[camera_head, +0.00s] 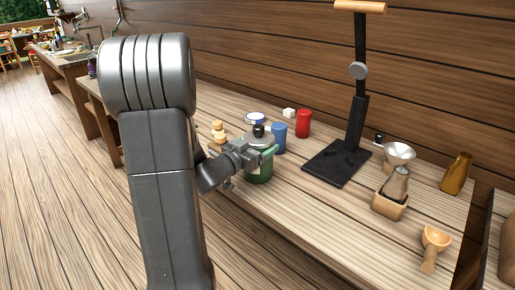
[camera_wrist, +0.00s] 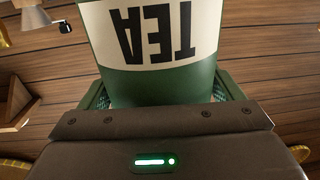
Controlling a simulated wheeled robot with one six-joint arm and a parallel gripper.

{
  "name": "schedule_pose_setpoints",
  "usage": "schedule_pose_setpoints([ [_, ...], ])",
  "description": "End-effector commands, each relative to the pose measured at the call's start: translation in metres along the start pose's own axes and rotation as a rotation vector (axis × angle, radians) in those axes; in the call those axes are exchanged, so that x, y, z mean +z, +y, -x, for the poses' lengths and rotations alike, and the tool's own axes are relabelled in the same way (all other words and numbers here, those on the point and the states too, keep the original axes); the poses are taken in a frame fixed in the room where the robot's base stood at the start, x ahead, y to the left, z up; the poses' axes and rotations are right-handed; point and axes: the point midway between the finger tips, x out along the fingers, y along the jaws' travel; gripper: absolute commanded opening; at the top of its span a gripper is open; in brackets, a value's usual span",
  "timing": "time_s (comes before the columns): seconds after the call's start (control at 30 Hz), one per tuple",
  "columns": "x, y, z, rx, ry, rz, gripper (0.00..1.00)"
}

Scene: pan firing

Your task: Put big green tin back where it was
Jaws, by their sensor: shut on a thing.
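The big green tin (camera_head: 259,172) stands at the front left part of the wooden counter, partly hidden by my gripper. In the wrist view the green tin (camera_wrist: 160,86) fills the space between the fingers and shows a cream label with "TEA" upside down. My gripper (camera_head: 262,154) is shut on the tin, and it also shows in the wrist view (camera_wrist: 160,95). I cannot tell whether the tin's base touches the counter.
A blue tin (camera_head: 279,138) and a red tin (camera_head: 303,124) stand just behind the green tin. Stacked wooden pieces (camera_head: 218,132) are to its left. A black stand (camera_head: 338,162), a funnel (camera_head: 398,154) and a wooden scoop (camera_head: 434,243) are to the right. The front middle counter is clear.

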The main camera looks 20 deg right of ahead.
Motion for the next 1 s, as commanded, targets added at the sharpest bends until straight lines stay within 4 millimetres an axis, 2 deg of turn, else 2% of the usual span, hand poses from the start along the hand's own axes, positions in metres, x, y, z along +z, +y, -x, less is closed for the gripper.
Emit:
schedule_pose_setpoints([
  [0.37, 0.006, 0.000, 0.000, -0.001, 0.003, -0.001, 0.39],
  [0.4, 0.007, 0.000, 0.000, -0.001, 0.002, -0.001, 0.88],
  [0.47, 0.006, 0.000, 0.000, -0.001, 0.002, -0.001, 1.00],
  [0.8, 0.002, -0.001, 0.002, -0.002, 0.002, -0.001, 1.00],
  [1.0, 0.003, -0.002, 0.040, -0.005, 0.001, -0.001, 1.00],
])
